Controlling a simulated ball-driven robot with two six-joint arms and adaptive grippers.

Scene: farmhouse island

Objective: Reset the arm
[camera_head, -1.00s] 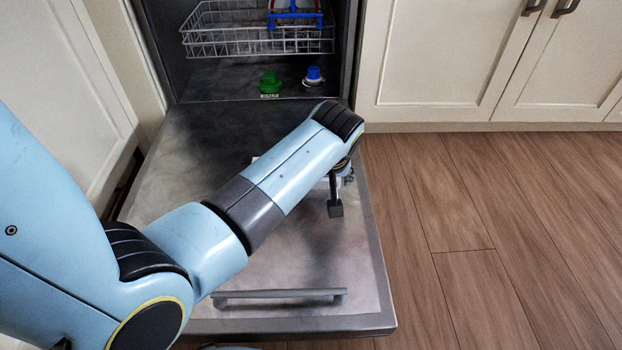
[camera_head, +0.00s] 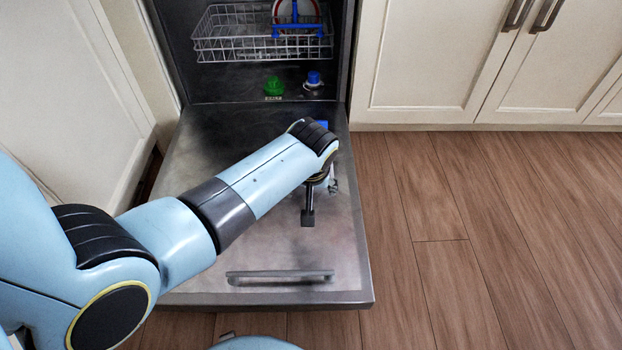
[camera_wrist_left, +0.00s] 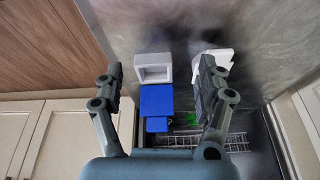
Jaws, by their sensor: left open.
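My left arm reaches in from the left over the open dishwasher door (camera_head: 200,270). My left gripper (camera_head: 308,217) hangs above the inner face of the door, partly hidden by my wrist. In the left wrist view, the fingers of my left gripper (camera_wrist_left: 160,78) are spread wide, with nothing clasped between them. Beyond them are a blue block-shaped piece (camera_wrist_left: 157,100), a white square frame-like piece (camera_wrist_left: 153,67) and a white piece (camera_wrist_left: 218,54) partly behind one finger. My right gripper is not in view.
A wire rack (camera_head: 235,47) with a red-rimmed white plate (camera_head: 283,12) is inside the dishwasher. A green cap (camera_head: 274,86) and a blue cap (camera_head: 313,77) sit below it. Cream cabinets (camera_head: 430,60) stand at the right; the wooden floor (camera_head: 500,240) there is clear.

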